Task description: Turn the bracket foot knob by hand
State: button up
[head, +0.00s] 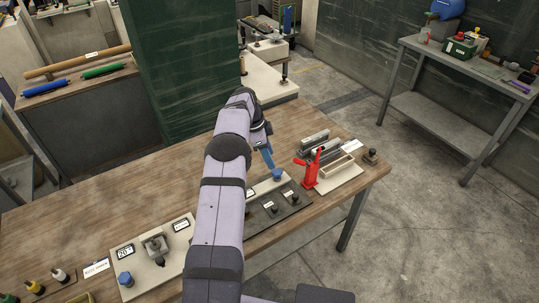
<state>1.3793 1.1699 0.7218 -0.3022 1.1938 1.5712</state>
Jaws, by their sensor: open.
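My purple-grey arm crosses the middle of the wooden bench in the head view. My gripper (268,160), with a blue finger showing, points down at its far end, just above and left of a blue knob (278,174) on a light plate. I cannot tell whether finger and knob touch. My gripper is open, though only one finger shows clearly. A second blue knob (125,279) stands on a pale board at the front left, beside a grey metal bracket (156,247). Which knob is the bracket foot knob is not readable from the labels. My arm hides part of the boards.
A dark plate with small black knobs (274,207) lies in front of the gripper. A red tool (311,170) stands just right of it, next to a pale tray (336,167) and metal bars. The bench's left middle is clear. A green cabinet (185,60) rises behind.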

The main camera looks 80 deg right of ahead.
aim_at(277, 172)
jog(key=shift+s+d+n, duration=0.1)
jog(key=shift+d+n, duration=0.05)
jog(key=shift+n, duration=0.85)
jog(key=shift+b+x, duration=1.65)
jog(key=shift+x, duration=2.2)
jog(key=shift+f+b, duration=0.15)
jog(key=shift+b, duration=0.25)
jog(key=c, duration=1)
jog(key=shift+o, duration=0.3)
